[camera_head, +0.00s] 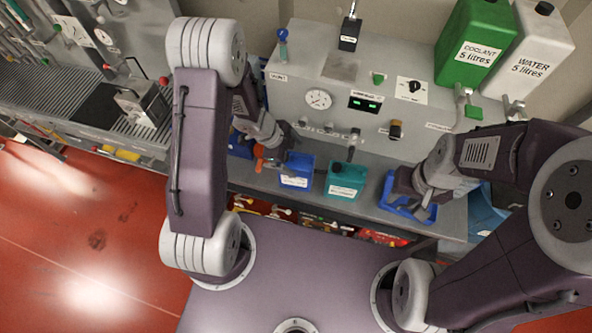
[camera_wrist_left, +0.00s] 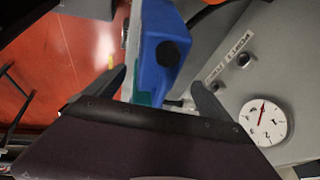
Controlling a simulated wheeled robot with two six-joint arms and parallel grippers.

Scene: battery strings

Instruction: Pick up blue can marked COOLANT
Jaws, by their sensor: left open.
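A small blue can (camera_head: 297,171) with a white label too small to read stands on the grey bench ledge. In the left wrist view a blue can (camera_wrist_left: 156,60) with a dark round cap is ahead, between the lines of the fingers. My left gripper (camera_head: 287,150) is just above and left of the blue can in the head view; in the left wrist view (camera_wrist_left: 160,90) its fingers are open and apart. The only readable COOLANT label is on a large green can (camera_head: 470,45). My right gripper (camera_head: 424,195) is at the blue tray; its fingers are unclear.
A teal can (camera_head: 347,179) stands right of the blue can. A blue tray (camera_head: 394,208) lies further right. A white WATER can (camera_head: 540,45) is on top at the back. A round gauge (camera_head: 318,99) is on the panel behind. An orange-topped item (camera_head: 260,152) is close left.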

